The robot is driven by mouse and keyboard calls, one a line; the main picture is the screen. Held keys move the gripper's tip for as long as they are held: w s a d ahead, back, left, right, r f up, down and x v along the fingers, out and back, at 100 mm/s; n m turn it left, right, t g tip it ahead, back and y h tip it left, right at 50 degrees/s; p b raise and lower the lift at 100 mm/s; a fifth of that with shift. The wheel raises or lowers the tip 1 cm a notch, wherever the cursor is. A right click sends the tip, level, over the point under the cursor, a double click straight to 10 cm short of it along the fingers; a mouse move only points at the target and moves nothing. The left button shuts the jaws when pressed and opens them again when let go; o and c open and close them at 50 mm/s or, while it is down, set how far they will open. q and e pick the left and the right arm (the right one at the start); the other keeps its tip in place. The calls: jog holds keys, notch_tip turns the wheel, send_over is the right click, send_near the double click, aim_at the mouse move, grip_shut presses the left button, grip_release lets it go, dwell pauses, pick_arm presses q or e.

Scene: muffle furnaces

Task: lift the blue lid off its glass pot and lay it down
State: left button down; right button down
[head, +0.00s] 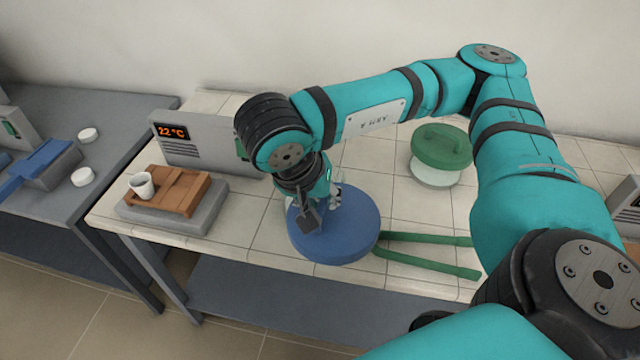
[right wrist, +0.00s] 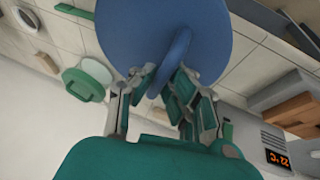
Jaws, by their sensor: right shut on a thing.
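The blue lid (head: 352,222) is a broad round disc near the front of the tiled bench in the head view. My right gripper (head: 322,205) points down over it, partly hidden by its own wrist. In the right wrist view the fingers (right wrist: 162,88) are closed around the upright handle of the blue lid (right wrist: 190,30). My left gripper is not in view.
A green lid (head: 441,143) sits on a pale pot (head: 434,177) at the back right. Green tongs (head: 430,257) lie beside the blue lid. A brown wooden tray (head: 185,192) with a white cup (head: 142,185) and a furnace reading 22 °C (head: 205,140) stand left. Bare tiles lie between.

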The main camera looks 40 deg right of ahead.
jog(key=shift+r+p, duration=0.95)
jog(key=shift+r, duration=0.65)
jog(key=shift+w, duration=0.15)
